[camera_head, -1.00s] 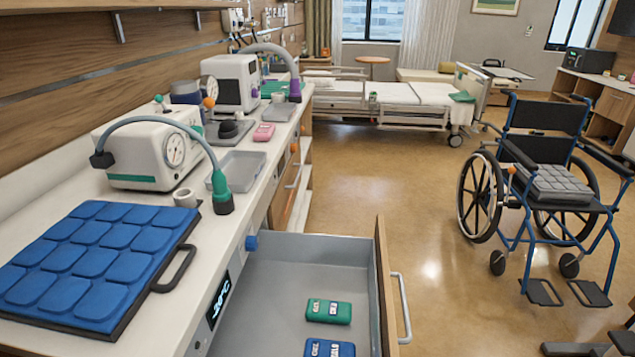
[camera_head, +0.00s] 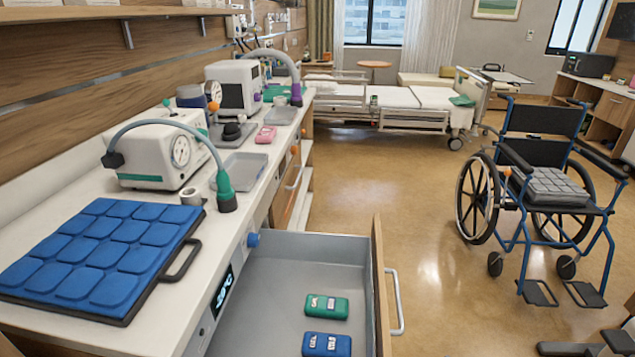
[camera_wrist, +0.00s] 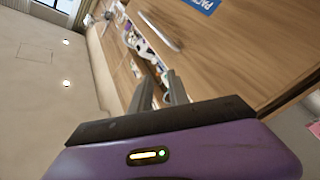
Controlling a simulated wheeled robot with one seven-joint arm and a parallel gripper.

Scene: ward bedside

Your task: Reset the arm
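My gripper (camera_wrist: 159,88) shows in the wrist view, with its purple body at the bottom and two dark fingers pointing up and away. The fingers stand apart with a gap between them, and nothing is seen held there. Past them the wrist view shows a tilted scene with a wooden cabinet front (camera_wrist: 220,62) and its metal handle (camera_wrist: 160,32). My gripper does not show clearly in the head view.
An open grey drawer (camera_head: 275,280) holds a green pack (camera_head: 327,306) and a blue pack (camera_head: 327,344). The counter (camera_head: 185,240) carries a blue padded mat (camera_head: 100,255) and white machines. A wheelchair (camera_head: 545,190) stands at right; floor between is clear.

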